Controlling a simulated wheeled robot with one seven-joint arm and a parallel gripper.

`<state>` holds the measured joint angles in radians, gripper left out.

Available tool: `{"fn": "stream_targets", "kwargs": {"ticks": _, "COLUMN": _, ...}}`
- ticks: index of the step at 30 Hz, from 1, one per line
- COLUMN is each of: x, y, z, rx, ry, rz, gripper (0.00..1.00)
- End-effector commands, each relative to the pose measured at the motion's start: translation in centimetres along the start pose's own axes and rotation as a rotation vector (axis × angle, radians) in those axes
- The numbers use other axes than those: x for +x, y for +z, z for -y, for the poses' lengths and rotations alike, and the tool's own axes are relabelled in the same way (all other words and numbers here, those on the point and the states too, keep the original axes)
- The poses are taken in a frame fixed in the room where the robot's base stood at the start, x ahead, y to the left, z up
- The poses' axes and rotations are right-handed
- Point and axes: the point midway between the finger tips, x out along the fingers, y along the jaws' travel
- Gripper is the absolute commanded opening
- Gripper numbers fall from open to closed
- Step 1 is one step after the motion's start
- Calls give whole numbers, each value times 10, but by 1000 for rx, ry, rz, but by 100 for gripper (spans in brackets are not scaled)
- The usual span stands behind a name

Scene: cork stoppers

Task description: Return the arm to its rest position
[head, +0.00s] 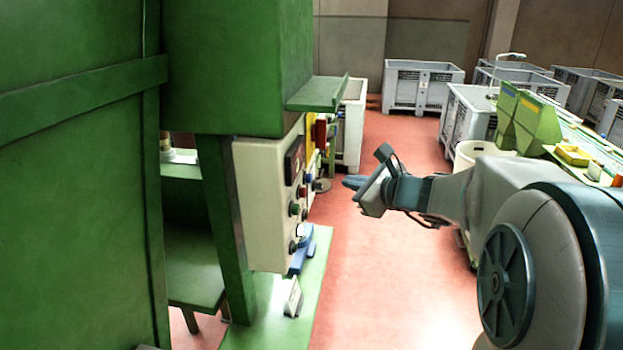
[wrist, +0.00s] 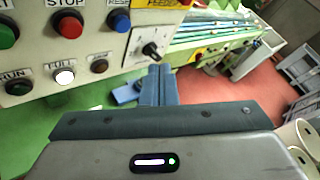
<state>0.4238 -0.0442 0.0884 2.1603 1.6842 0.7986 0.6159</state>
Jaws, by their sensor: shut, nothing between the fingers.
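My arm reaches in from the right in the head view. My gripper (head: 352,182) points left toward the control panel (head: 262,210) on the green machine (head: 230,70), with floor visible around it. In the wrist view my gripper (wrist: 158,70) is shut, with its fingers together and nothing between them. The fingers lie in front of the lower edge of the panel (wrist: 105,45) in that view. I cannot tell the exact gap between fingertips and panel.
The panel carries several buttons and a black rotary knob (wrist: 152,49). A green ledge (head: 318,94) juts out above the panel side. Grey crates (head: 422,88) stand at the back. Red floor (head: 390,270) is open between the machine and my arm. A green bench (head: 590,150) stands at right.

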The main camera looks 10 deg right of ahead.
Motion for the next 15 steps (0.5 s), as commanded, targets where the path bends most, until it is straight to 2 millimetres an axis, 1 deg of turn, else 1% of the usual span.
{"fn": "stream_targets", "kwargs": {"ticks": 7, "x": 0, "y": 0, "z": -1, "rx": -3, "ry": 2, "rz": -1, "gripper": 0}}
{"fn": "stream_targets", "kwargs": {"ticks": 9, "x": 0, "y": 1, "z": -6, "rx": -27, "ry": 17, "rz": -5, "gripper": 0}}
{"fn": "stream_targets", "kwargs": {"ticks": 11, "x": -2, "y": 2, "z": -16, "rx": -75, "ry": 48, "rz": -14, "gripper": 0}}
{"fn": "stream_targets", "kwargs": {"ticks": 14, "x": -7, "y": 4, "z": -47, "rx": -223, "ry": 140, "rz": -40, "gripper": 0}}
{"fn": "stream_targets", "kwargs": {"ticks": 15, "x": -10, "y": 4, "z": -62, "rx": -303, "ry": 189, "rz": -52, "gripper": 0}}
